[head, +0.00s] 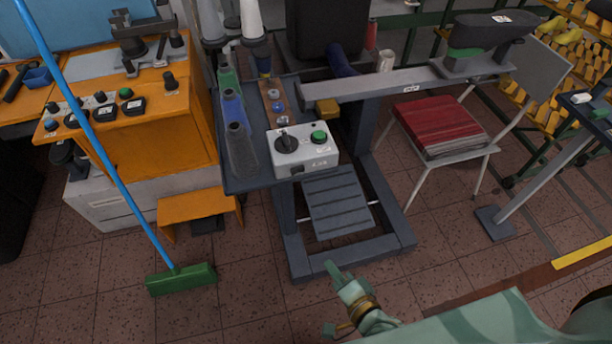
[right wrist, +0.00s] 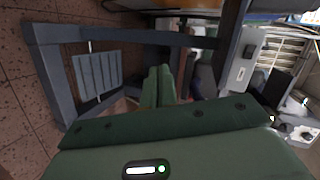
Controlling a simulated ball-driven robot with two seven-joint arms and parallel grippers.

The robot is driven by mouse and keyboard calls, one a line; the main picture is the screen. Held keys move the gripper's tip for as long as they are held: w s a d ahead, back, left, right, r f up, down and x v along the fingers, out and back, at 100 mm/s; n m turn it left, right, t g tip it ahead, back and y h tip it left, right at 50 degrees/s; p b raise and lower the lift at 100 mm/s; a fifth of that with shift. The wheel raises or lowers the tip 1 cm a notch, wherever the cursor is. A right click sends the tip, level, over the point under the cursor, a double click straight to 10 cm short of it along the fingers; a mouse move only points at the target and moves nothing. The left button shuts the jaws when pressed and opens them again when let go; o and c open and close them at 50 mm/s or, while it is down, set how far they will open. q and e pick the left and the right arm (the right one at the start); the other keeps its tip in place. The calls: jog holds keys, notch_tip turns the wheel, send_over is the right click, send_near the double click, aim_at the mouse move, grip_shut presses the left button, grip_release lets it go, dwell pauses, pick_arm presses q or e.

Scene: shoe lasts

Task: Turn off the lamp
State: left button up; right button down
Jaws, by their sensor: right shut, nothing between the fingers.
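I cannot pick out a lamp for certain. A pale grey control box (head: 304,160) sits on the dark blue machine table in the head view. It has a black rotary knob (head: 287,143) on its left and a round green button (head: 319,137) on its right. My right gripper (head: 333,268) is at the bottom centre of the head view, nearer to me than the machine's foot frame and well apart from the control box. Its green fingers (right wrist: 158,86) are together and empty in the right wrist view. My left gripper is not in view.
An orange machine (head: 160,140) with knobs stands left. A green broom (head: 181,279) with a blue handle leans before it. Bottles and cones crowd the table's left side. A chair (head: 458,158) with a red stack stands right. Tiled floor is open in front.

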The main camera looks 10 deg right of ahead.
aim_at(296, 173)
notch_tip(296, 173, up, 14)
jog(key=w+m+t, duration=0.3)
jog(key=m+t, duration=0.1)
jog(key=m, duration=1.7)
jog(key=shift+a+r+p, duration=0.15)
jog(key=shift+a+p, duration=0.15)
jog(key=shift+a, duration=0.15)
jog(key=b+x, duration=0.1)
jog(key=x, duration=1.2)
jog(key=shift+w, duration=0.5)
